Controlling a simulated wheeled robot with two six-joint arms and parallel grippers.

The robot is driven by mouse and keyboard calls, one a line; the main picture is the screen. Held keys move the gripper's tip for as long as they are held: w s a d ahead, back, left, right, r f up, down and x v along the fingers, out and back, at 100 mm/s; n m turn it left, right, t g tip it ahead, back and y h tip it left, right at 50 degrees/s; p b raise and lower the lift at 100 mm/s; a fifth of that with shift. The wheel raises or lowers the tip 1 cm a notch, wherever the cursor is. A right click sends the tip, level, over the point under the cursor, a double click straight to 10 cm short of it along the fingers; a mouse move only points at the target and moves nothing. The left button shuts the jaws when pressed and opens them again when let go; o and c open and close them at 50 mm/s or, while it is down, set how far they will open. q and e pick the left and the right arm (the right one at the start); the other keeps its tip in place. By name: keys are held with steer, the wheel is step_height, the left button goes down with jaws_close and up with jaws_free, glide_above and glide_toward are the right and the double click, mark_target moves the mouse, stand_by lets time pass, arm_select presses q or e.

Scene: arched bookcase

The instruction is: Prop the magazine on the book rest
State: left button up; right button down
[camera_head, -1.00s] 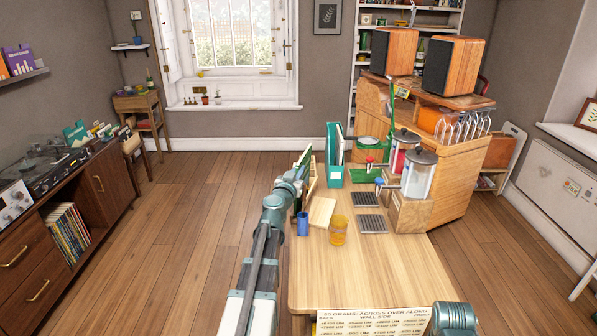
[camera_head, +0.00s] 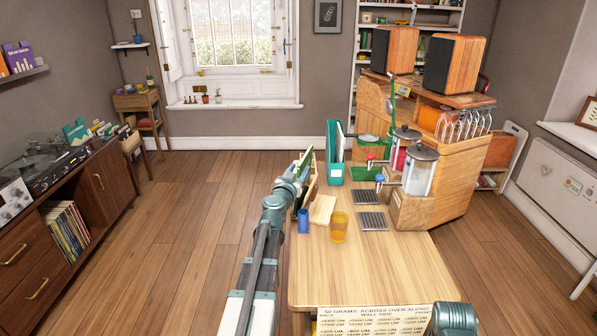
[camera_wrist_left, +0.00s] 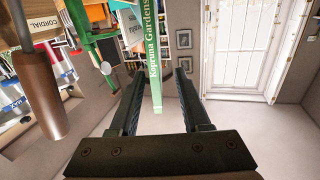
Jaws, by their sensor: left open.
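The magazine (camera_wrist_left: 153,58), with a green spine lettered "Kopruna Gardens", stands nearly upright in the left wrist view. Its lower end shows between the two spread fingers of my left gripper (camera_wrist_left: 160,80), with a gap visible beside the right finger. In the head view, a green edge that looks like the magazine (camera_head: 306,157) shows just beyond my left wrist. A wooden piece beside it, probably the book rest (camera_head: 314,173), is mostly hidden by my arm. I cannot tell whether the magazine touches it.
A teal file holder (camera_head: 335,173) stands right of the wrist. Drink dispensers (camera_head: 419,172) stand at the right. The table's front is mostly clear.

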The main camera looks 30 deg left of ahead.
arm_select(q)
steer(key=shift+s, duration=0.1)
steer(key=v, duration=1.3)
steer(key=shift+s, duration=0.3)
steer(key=shift+d+f, duration=0.1)
steer(key=shift+d, duration=0.05)
